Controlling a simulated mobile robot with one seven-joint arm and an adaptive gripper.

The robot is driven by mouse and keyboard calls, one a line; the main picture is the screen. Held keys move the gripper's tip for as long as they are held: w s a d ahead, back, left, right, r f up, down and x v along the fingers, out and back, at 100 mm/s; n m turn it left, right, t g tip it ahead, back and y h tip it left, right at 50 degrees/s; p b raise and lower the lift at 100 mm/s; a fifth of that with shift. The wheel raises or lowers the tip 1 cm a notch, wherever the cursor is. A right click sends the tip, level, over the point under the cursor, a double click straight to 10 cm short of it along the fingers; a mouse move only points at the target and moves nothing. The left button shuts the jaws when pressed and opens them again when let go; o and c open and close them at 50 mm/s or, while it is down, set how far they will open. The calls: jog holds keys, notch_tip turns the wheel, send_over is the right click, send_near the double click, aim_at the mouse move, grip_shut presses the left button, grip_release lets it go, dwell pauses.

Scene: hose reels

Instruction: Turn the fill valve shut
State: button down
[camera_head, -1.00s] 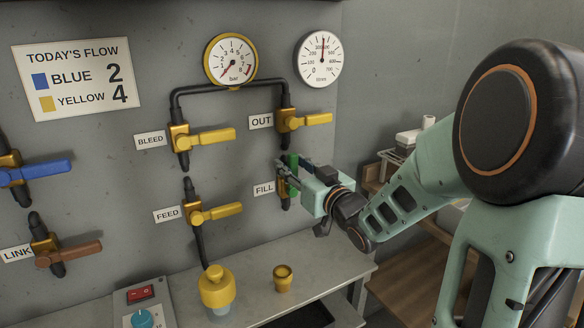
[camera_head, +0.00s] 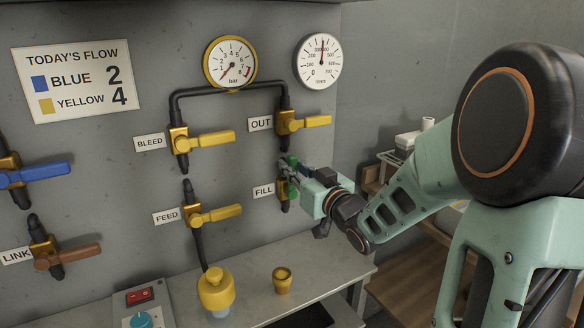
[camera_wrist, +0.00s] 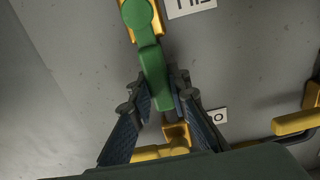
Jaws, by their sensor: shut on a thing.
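The fill valve has a green lever and a brass body (camera_head: 291,188), beside the FILL label (camera_head: 264,190). Its green lever (camera_head: 293,160) points up, roughly along the pipe. My gripper (camera_head: 289,168) is at this lever from the right and hides part of it. In the wrist view the green lever (camera_wrist: 150,55) runs down between the two fingers of my gripper (camera_wrist: 160,88), which are shut on its free end. The lever looks slightly tilted there.
The OUT valve's yellow lever (camera_head: 317,121) lies crosswise just above my gripper. The BLEED lever (camera_head: 217,138) and FEED lever (camera_head: 224,212) are to the left. A bench (camera_head: 322,280) below holds a small brass cup (camera_head: 282,280) and a yellow-capped container (camera_head: 216,288).

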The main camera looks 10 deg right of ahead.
jog(key=w+d+f+m+p, duration=0.2)
jog(key=d+f+m+p, duration=0.5)
jog(key=m+p, duration=0.5)
jog(key=shift+f+m, duration=0.3)
jog(key=shift+m, duration=2.7)
jog(key=shift+w+f, duration=0.1)
jog(key=c, duration=1.8)
grip_release()
